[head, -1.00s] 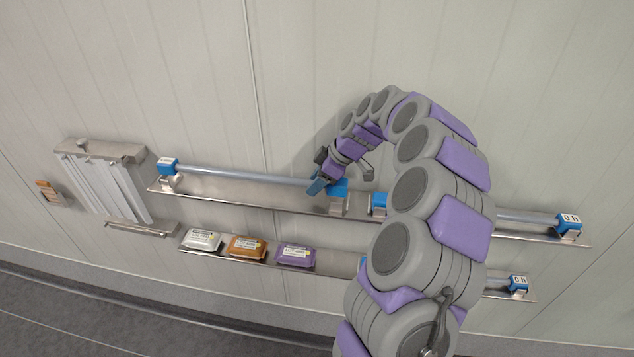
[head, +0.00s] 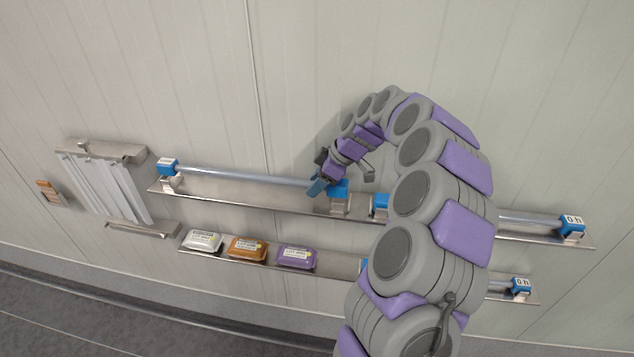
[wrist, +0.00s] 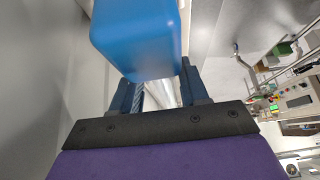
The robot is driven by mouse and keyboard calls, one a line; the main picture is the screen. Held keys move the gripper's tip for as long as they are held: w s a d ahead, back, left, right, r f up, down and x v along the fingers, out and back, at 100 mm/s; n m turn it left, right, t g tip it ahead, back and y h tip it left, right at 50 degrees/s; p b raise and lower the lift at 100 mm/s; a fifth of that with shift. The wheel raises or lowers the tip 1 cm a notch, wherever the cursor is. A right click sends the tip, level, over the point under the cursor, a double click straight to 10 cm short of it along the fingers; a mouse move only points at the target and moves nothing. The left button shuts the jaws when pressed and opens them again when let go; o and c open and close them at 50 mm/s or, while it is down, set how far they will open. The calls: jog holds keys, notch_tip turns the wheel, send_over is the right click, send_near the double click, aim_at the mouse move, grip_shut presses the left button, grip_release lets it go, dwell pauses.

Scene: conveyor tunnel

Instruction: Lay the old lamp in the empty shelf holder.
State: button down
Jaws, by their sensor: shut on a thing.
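The old lamp, a long pale tube (head: 245,177) with blue end caps, lies along the left part of the upper shelf (head: 255,197). Its left cap (head: 167,165) and right cap (head: 338,188) are at the metal holder clips (head: 340,204). I cannot tell whether it is fully seated. My gripper (head: 318,184) is shut on the tube just left of the right cap. In the wrist view the blue cap (wrist: 138,38) fills the top centre, and the tube (wrist: 160,95) passes between my fingers (wrist: 160,98).
Another lamp (head: 530,219) marked "0 h" lies on the upper shelf's right part. A lower shelf holds white (head: 203,241), orange (head: 247,248) and purple (head: 296,257) packs and another "0 h" lamp (head: 520,287). A rack of pale strips (head: 105,185) hangs left. My arm hides the shelves' middle.

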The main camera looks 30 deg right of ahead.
jog(key=shift+f+b, duration=0.95)
jog(key=shift+f, duration=0.05)
dwell(0.7)
jog(key=shift+c, duration=2.4)
grip_release()
jog(key=p+v, duration=0.2)
jog(key=v, duration=1.5)
jog(key=shift+r+p, duration=0.2)
jog(key=shift+p, duration=0.2)
jog(key=shift+d, duration=0.15)
